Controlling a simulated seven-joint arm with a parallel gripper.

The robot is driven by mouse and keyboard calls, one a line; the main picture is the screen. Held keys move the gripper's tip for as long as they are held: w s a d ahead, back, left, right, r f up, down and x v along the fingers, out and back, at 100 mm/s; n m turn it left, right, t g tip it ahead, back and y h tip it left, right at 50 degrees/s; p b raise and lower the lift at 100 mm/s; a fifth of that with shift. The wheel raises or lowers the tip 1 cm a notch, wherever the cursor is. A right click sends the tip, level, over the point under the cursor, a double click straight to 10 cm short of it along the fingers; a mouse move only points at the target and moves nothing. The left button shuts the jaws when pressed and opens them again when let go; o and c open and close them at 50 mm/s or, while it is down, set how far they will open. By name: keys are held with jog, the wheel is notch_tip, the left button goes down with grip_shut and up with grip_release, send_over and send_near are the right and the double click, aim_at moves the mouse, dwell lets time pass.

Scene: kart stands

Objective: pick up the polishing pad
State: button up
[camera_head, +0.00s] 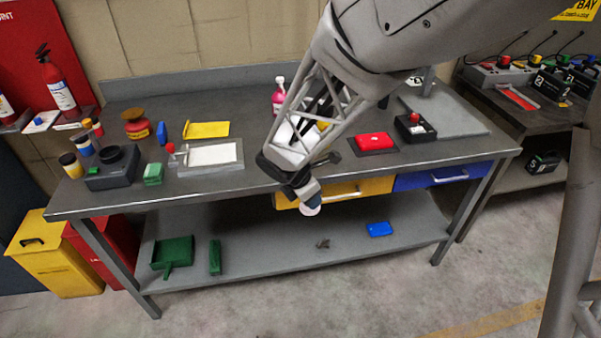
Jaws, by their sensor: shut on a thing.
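My gripper (301,190) hangs just in front of the workbench's front edge, above the lower shelf and in front of the yellow drawer.
A green dustpan (173,252) and blue case (380,229) lie on the lower shelf.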

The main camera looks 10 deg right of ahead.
jog(key=shift+s, duration=1.65)
jog(key=o, duration=0.3)
jog(key=shift+c, duration=0.7)
